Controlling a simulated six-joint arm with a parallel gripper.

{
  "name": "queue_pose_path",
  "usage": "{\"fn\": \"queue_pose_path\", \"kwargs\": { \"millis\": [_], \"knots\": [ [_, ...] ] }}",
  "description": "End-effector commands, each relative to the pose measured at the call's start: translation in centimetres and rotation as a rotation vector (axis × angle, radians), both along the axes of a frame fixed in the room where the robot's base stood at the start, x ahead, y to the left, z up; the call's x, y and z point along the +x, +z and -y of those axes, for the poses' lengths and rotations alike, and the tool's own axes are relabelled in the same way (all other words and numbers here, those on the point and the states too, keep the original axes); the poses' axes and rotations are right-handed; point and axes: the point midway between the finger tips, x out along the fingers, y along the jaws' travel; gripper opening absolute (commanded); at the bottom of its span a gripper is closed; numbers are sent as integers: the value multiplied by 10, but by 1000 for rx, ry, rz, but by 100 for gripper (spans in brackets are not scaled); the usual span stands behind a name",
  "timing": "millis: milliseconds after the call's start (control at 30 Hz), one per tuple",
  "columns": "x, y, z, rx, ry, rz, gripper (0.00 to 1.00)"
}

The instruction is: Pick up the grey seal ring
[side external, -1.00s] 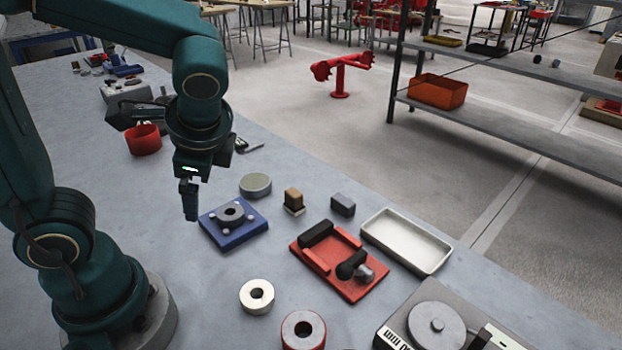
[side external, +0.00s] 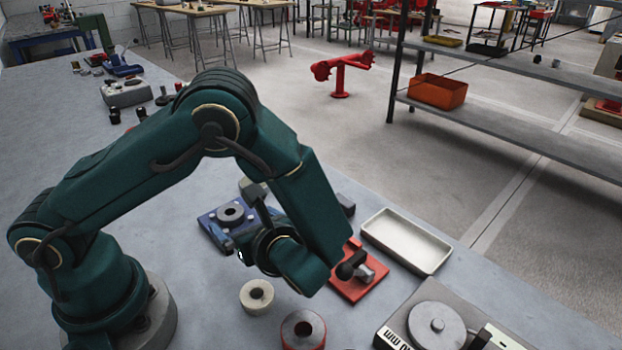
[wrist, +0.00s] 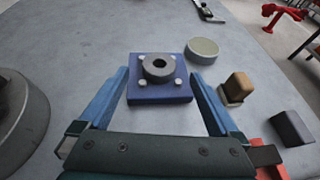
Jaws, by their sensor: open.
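The grey seal ring (wrist: 158,68) lies flat on the blue base plate (wrist: 160,95) in the wrist view, its dark hole facing up, with pale studs around it. In the side view the ring (side external: 231,212) also shows on the plate, which my arm partly covers. My gripper (wrist: 159,73) is open. In the wrist view its two blue fingers stand apart on either side of the plate and ring. No contact with the ring shows.
A round grey-green disc (wrist: 202,50), a brown block (wrist: 236,88) and a dark block (wrist: 292,128) stand right of the plate. A cream ring (side external: 257,305), a red ring-shaped part (side external: 303,340), a red fixture (side external: 352,289) and a white tray (side external: 407,241) are nearby.

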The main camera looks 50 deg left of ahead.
Motion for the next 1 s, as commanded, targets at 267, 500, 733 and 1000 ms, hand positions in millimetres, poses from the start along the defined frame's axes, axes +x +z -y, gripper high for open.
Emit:
{"fn": "queue_pose_path", "kwargs": {
  "millis": [267,500,733,1000],
  "knots": [
    [3,-13,-31,-2,5,-2,98],
    [4,-15,-37,-4,4,0,98],
    [4,-15,-37,-4,4,0,52],
    [4,-15,-36,-4,4,0,4]
  ]
}}
